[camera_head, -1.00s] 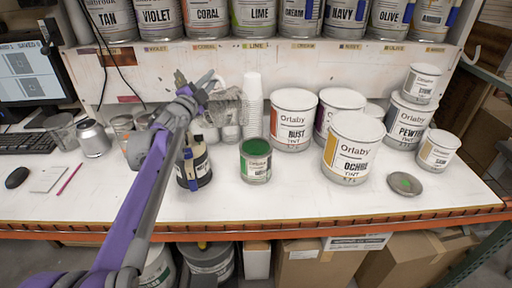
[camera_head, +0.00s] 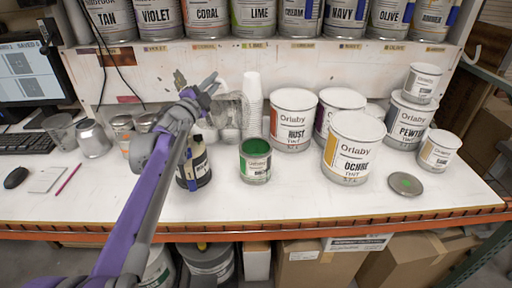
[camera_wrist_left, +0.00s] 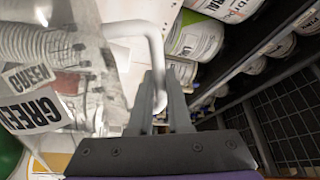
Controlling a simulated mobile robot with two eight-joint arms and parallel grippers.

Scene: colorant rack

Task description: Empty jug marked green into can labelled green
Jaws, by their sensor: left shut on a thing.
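My left gripper (camera_head: 212,86) is shut on the white handle (camera_wrist_left: 150,40) of a clear jug (camera_head: 233,112). In the left wrist view the jug (camera_wrist_left: 75,95) fills the left side and bears GREEN labels. It looks clear inside; I cannot tell whether any liquid is left. In the head view it hangs above the bench, behind and up-left of the open can labelled green (camera_head: 256,165). That can stands upright and shows green paint at its top. The jug's exact tilt is hard to read. My right gripper is not in view.
Rust (camera_head: 292,122) and Ochre (camera_head: 352,150) cans stand to the right. A loose lid (camera_head: 405,184) lies at the front right. The shelf of cans overhangs behind.

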